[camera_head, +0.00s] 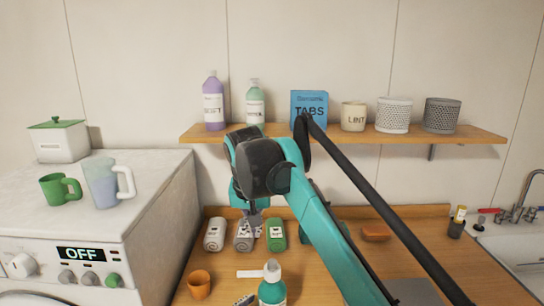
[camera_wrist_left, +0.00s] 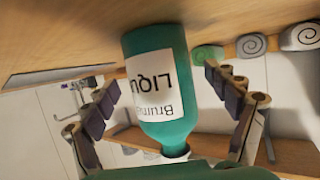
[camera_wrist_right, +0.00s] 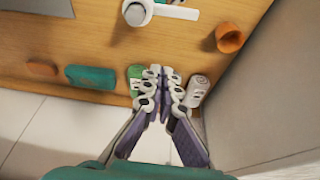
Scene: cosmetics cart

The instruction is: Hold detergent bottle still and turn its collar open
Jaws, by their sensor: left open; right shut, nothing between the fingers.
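The detergent bottle (camera_head: 272,292) is teal with a white top and stands upright on the wooden counter, cut by the lower edge of the head view. A white collar lever (camera_head: 250,274) sticks out to the left from its neck. In the left wrist view the labelled bottle (camera_wrist_left: 158,85) shows upside down between the spread fingers of my left gripper (camera_wrist_left: 160,80), with gaps on both sides. My right gripper (camera_head: 254,222) is shut and empty, behind the bottle near the rolled cloths. The right wrist view shows its closed fingers (camera_wrist_right: 163,78) apart from the bottle top (camera_wrist_right: 135,12).
Rolled cloths (camera_head: 214,234) lie at the back of the counter. An orange cup (camera_head: 199,284) stands left of the bottle. A shelf (camera_head: 470,134) with bottles and pots is above. A washing machine (camera_head: 90,262) bounds the left, a sink (camera_head: 515,250) the right.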

